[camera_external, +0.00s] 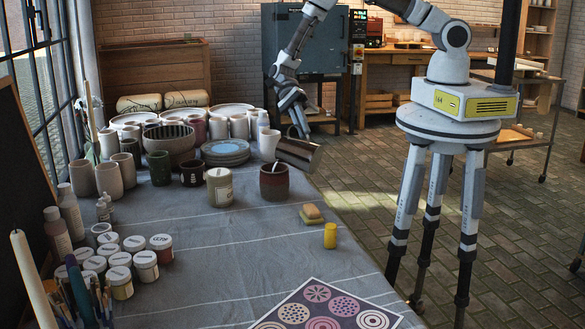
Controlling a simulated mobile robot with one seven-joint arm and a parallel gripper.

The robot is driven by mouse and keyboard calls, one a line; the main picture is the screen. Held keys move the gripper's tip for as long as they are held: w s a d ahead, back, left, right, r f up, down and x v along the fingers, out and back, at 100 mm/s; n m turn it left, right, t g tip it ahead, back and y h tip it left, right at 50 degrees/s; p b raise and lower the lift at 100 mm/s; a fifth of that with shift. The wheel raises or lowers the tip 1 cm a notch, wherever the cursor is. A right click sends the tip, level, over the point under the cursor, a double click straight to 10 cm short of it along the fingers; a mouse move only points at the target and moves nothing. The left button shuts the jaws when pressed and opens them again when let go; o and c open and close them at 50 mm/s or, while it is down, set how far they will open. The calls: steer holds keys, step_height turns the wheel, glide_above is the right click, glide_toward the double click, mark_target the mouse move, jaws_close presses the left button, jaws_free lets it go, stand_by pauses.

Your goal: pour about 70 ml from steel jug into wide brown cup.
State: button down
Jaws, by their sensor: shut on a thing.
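The steel jug (300,151) is tilted well over, just above and to the right of the wide brown cup (274,184). The cup stands upright near the table's right edge. The jug's left end is close to the cup's rim; I cannot tell whether they touch. My gripper (297,127) reaches down from above and is shut on the jug. The exact grip is too small to make out.
A lidded cream jar (220,187) and a small dark brown cup (192,173) stand left of the wide cup. Stacked blue plates (225,154) and a white cup (269,144) are behind. A sponge (311,214) and yellow cylinder (330,236) lie in front. The cloth's middle is clear.

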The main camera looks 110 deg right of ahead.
steer(key=shift+w+d+r+y, duration=0.2)
steer(key=shift+w+y, duration=0.05)
steer(key=shift+y, duration=0.05)
stand_by(0.6)
steer(key=shift+s+a, duration=0.15)
steer(key=shift+a, duration=0.05)
steer(key=s+a+f+h, duration=0.1)
steer(key=s+a+f+t+h+b, duration=0.1)
steer(key=shift+s+a+n, duration=0.15)
steer(key=shift+s+n, duration=0.2)
steer(key=shift+n, duration=0.05)
steer(key=shift+s+a+f+t+h+b, duration=0.3)
steer(key=shift+f+b, duration=0.25)
steer(key=shift+b, duration=0.25)
steer(key=shift+s+a+n+t+h+b, duration=0.3)
steer(key=shift+n+h+b, duration=0.15)
steer(key=shift+b, duration=0.45)
steer(key=shift+s+a+b, duration=0.1)
steer(key=shift+s+b, duration=0.05)
steer(key=shift+b, duration=0.2)
steer(key=shift+r, duration=0.1)
